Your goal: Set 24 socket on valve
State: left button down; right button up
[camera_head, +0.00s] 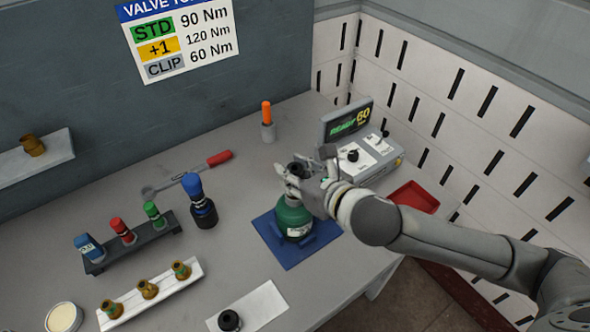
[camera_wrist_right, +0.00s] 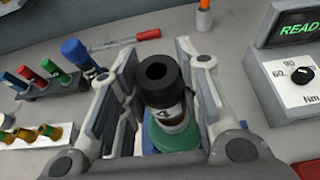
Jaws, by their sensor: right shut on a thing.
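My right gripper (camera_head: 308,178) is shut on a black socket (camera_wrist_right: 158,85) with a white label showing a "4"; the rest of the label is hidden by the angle. In the head view the fingers cover most of the socket. The socket is upright, directly over the green cylinder (camera_head: 292,217), which stands in a blue holder (camera_head: 275,249). The green cylinder also shows under the socket in the wrist view (camera_wrist_right: 168,138). The valve itself is hidden, and I cannot tell whether the socket touches it. My left gripper is out of view.
A controller (camera_head: 368,156) reading READY 60 stands behind right, with a red tray (camera_head: 415,197) beside it. Left are a socket rack (camera_head: 130,242), a black blue-topped tool (camera_head: 204,210), a red-handled wrench (camera_head: 188,173) and a white tray (camera_head: 150,296) of brass fittings.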

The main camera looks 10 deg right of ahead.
jog(key=shift+f+b, duration=0.65)
jog(key=shift+f, duration=0.65)
jog(key=o, duration=1.2)
jog(key=shift+r, duration=0.1)
notch_tip(320, 180, up, 6)
jog(key=p, duration=0.7)
